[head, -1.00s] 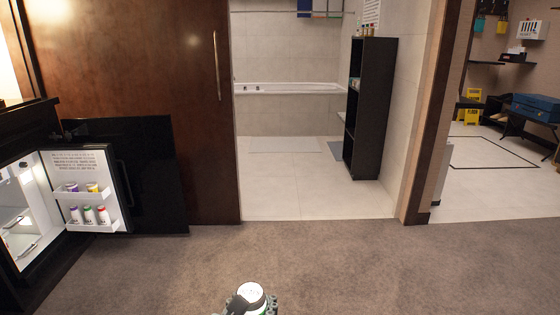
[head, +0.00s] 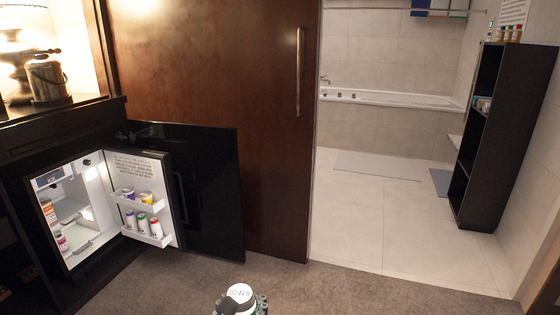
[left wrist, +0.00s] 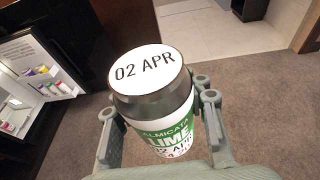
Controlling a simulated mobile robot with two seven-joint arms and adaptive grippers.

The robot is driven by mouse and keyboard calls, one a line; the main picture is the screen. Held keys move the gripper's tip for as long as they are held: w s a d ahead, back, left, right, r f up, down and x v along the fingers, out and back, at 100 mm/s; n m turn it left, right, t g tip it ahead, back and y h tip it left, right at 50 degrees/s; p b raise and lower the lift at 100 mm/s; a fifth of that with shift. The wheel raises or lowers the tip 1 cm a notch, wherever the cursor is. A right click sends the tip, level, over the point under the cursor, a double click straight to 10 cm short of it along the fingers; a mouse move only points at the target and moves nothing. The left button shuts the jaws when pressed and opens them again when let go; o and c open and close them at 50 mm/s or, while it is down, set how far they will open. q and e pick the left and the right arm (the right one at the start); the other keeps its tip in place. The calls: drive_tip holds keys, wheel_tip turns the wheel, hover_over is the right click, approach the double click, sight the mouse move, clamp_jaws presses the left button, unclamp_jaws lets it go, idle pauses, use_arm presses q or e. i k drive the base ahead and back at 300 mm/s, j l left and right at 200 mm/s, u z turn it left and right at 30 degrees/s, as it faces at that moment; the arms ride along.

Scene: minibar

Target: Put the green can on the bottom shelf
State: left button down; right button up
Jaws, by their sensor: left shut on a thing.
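The green can (left wrist: 172,135) has a white lid marked "02 APR" and a green and white label reading "LIME". My left gripper (left wrist: 160,120) is shut around it and holds it upright above the carpet. In the head view the can's white top (head: 240,292) and part of my left gripper (head: 243,303) show at the bottom edge. The open minibar fridge (head: 82,225) stands at the left, its shelves (head: 70,216) lit inside. Cans stand at its left side, one above the other. My right gripper is not in view.
The fridge door (head: 150,170) is swung open to the right, with several small cans in its two racks (head: 150,238). A wooden sliding door (head: 215,120) stands behind. Carpet (head: 330,290) is clear in front. A black shelf unit (head: 490,130) stands in the bathroom.

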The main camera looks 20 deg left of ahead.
sight(84, 236)
drive_tip(key=i+j+u, duration=0.1)
drive_tip(key=i+u, duration=0.85)
drive_tip(key=u, duration=0.2)
drive_tip(key=i+j+z, duration=0.1)
drive_tip(key=i+j, duration=0.25)
drive_tip(key=i, duration=0.2)
drive_tip(key=i+j, duration=0.35)
drive_tip(key=i, duration=0.15)
drive_tip(key=z, duration=0.05)
